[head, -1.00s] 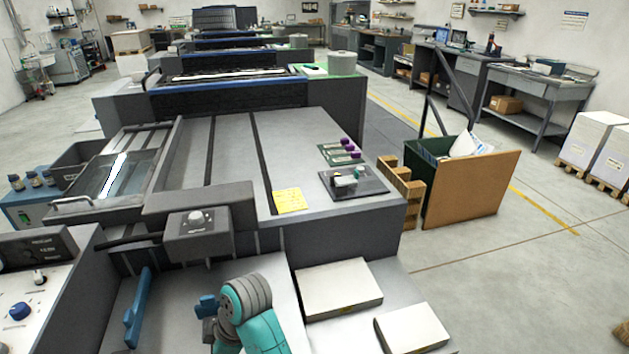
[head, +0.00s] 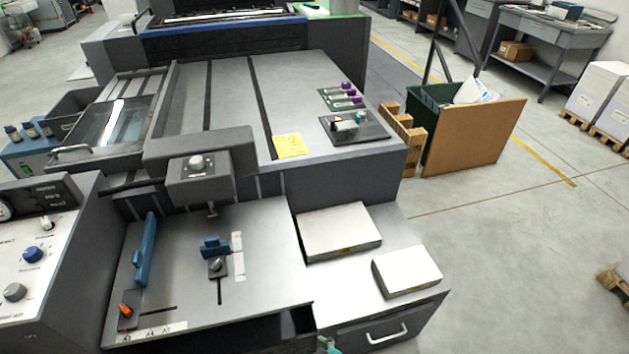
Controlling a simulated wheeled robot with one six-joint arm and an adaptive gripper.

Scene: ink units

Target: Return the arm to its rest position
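Only a small teal piece of my arm (head: 327,345) shows at the bottom edge of the head view, in front of the machine's lower right corner. My gripper cannot be made out in the head view, so its fingers and whatever they may hold are hidden. The grey feed table (head: 185,290) of the near machine is in clear sight, with a blue lever (head: 146,250), a blue block (head: 214,246) with a small dark clamp below it, and an orange-tipped switch (head: 127,312).
Two white paper stacks (head: 339,231) and (head: 407,272) lie on the side shelf above a drawer (head: 385,333). A control panel (head: 35,250) stands at left. A green bin (head: 425,100) with a brown board (head: 475,138) stands at right.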

